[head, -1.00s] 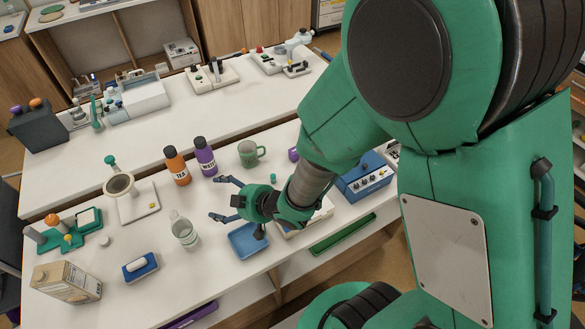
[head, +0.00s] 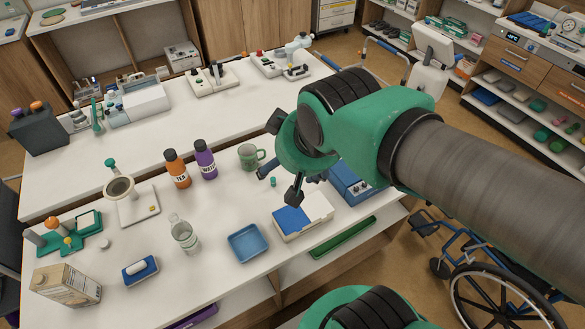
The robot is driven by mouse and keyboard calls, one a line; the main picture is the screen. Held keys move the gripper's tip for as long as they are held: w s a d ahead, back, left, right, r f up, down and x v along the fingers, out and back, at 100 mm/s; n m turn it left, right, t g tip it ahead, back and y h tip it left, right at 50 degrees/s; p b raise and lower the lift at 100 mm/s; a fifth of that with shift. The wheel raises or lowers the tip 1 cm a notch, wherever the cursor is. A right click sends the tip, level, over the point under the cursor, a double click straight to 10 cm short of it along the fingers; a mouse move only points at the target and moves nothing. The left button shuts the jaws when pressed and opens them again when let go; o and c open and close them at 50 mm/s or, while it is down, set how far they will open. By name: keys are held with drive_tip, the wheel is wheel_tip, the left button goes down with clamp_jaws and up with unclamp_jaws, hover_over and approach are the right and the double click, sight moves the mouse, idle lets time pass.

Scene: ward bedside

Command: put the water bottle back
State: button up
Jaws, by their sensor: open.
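A purple bottle (head: 205,160) with a dark cap stands upright on the white table; its small label seems to begin with "WA". An orange bottle (head: 177,169) labelled "TEA" stands just left of it. A clear bottle or flask (head: 184,236) stands nearer the front. My gripper (head: 277,186) is open and seems empty, over the table to the right of the purple bottle and just in front of the green mug. It is apart from all three bottles. Part of the gripper is hidden behind my wrist.
The green mug (head: 248,156) stands close to my gripper. In front are a blue tray (head: 248,243) and a white box with a blue top (head: 303,218). A blue device (head: 351,185) sits to the right. A dark caddy (head: 40,130) holds coloured tops at the far left.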

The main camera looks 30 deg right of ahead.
drive_tip(key=shift+g, duration=0.4)
drive_tip(key=s, duration=0.1)
drive_tip(key=s+r, duration=0.1)
drive_tip(key=s, duration=0.1)
drive_tip(key=s+a, duration=0.1)
drive_tip(key=shift+s+r, duration=0.2)
drive_tip(key=shift+r, duration=0.2)
